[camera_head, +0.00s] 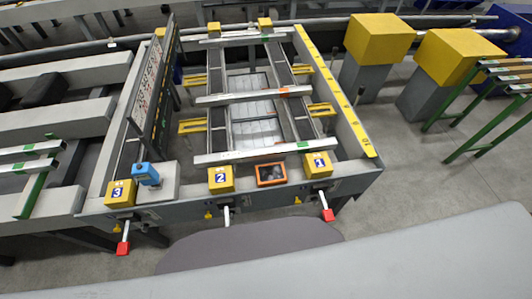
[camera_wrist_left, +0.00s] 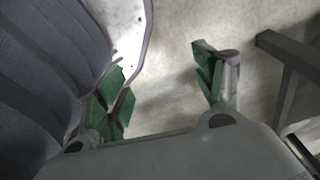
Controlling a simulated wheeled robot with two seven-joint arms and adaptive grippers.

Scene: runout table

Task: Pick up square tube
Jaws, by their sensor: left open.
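Several silver square tubes lie crosswise on the runout table (camera_head: 352,185) in the head view. The nearest tube (camera_head: 240,157) has a green mark towards its right end. A middle tube (camera_head: 240,98) has an orange mark, and a far tube (camera_head: 240,40) lies behind it. My left gripper (camera_wrist_left: 160,72) shows in the left wrist view with its green-padded fingers apart and nothing between them, above a pale floor. It does not show in the head view, so its distance to the tubes cannot be told. My right gripper is in neither view.
Yellow blocks numbered 3 (camera_head: 120,193), 2 (camera_head: 221,180) and 1 (camera_head: 319,165) line the table's front edge. A small orange-framed screen (camera_head: 271,174) sits between two of them. Yellow-topped grey posts (camera_head: 380,38) and green racks (camera_head: 485,110) stand at right.

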